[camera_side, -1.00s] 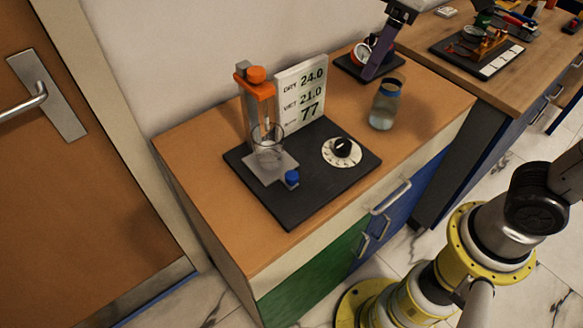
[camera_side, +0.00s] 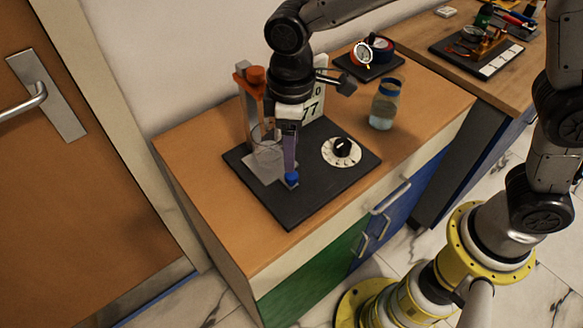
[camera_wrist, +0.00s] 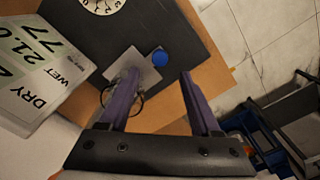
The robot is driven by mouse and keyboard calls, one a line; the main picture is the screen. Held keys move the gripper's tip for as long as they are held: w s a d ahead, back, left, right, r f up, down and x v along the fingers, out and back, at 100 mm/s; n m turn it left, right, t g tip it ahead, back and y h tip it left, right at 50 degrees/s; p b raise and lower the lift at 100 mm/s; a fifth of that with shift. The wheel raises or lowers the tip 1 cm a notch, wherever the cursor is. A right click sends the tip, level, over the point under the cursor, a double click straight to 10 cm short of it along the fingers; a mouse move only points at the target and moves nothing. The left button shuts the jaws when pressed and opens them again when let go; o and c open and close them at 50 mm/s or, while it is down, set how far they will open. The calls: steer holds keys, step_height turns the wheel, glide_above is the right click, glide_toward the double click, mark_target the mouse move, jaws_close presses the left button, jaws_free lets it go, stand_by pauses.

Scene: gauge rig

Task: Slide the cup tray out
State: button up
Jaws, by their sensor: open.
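The cup tray (camera_side: 257,172) is a pale grey plate on the black base board (camera_side: 310,199), with a blue knob (camera_side: 292,179) at its front. A clear glass cup (camera_side: 262,150) stands on the tray below the orange-topped column (camera_side: 245,95). My gripper (camera_side: 290,170) points down over the knob, its purple fingers open. In the wrist view, the knob (camera_wrist: 160,58) shows between the tips of the open gripper (camera_wrist: 162,66). Contact with the knob cannot be told. The tray (camera_wrist: 125,62) and cup are partly hidden behind a finger there.
A dial (camera_side: 341,151) sits on the board to the right. The number panel (camera_side: 312,103) stands behind my gripper, partly hidden. A blue-rimmed jar (camera_side: 384,106) and a gauge on a dark plate (camera_side: 362,56) stand farther right. The wooden top is clear in front of the board.

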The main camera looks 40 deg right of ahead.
mark_target(291, 175)
step_height(291, 175, down, 7)
steer(key=shift+f, duration=0.1)
steer(key=shift+c, duration=0.2)
jaws_close()
stand_by(0.3)
stand_by(1.2)
